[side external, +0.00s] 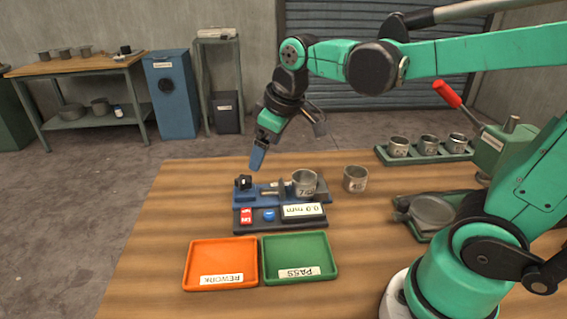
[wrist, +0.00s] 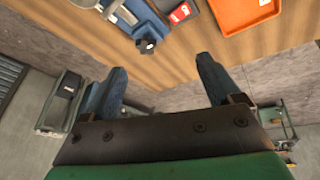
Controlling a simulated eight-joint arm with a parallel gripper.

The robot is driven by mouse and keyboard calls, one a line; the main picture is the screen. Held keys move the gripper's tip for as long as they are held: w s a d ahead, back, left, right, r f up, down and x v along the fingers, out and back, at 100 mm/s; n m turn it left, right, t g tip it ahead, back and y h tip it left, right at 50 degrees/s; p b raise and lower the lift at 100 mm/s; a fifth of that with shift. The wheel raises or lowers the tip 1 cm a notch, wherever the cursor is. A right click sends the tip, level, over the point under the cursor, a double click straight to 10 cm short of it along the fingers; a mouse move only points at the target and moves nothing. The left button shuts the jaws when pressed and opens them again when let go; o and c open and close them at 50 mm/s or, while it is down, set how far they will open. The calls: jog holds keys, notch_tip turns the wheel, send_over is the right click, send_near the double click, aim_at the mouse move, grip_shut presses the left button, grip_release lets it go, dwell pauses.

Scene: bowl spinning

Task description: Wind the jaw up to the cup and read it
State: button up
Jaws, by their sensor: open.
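The blue measuring fixture (side external: 283,203) sits on the table, with a black knob (side external: 243,182) at its left end. A grey metal cup (side external: 305,183) stands at its right part, beside the sliding jaw; I cannot tell whether they touch. The readout (side external: 302,211) in front shows 0.0 mm, next to a red switch and a blue button. My gripper (side external: 257,160) hangs above and slightly right of the knob, empty. In the wrist view my gripper (wrist: 162,72) has its two blue fingers wide apart, and the knob (wrist: 146,46) lies just beyond them.
An orange REWORK tray (side external: 221,264) and a green PASS tray (side external: 299,259) lie in front. Another cup (side external: 355,179) stands right of the fixture. A rack (side external: 425,153) of several cups and a press with a red handle (side external: 447,94) are further right.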

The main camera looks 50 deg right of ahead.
aim_at(244, 179)
jog(key=w+f+n+g, duration=0.1)
jog(key=w, duration=0.2)
jog(key=w+d+f+n+g, duration=0.1)
jog(key=w+f+n, duration=0.1)
jog(key=w, duration=0.1)
jog(key=w+d+f+n+g, duration=0.1)
jog(key=w+f+n+g, duration=0.1)
jog(key=w, duration=0.1)
jog(key=shift+w+d+f, duration=0.1)
jog(key=shift+d+f, duration=0.05)
jog(key=shift+f, duration=0.1)
jog(key=shift+w+f+n, duration=0.15)
jog(key=shift+f+n, duration=0.15)
jog(key=shift+d+f, duration=0.1)
jog(key=shift+f, duration=2.75)
grip_shut()
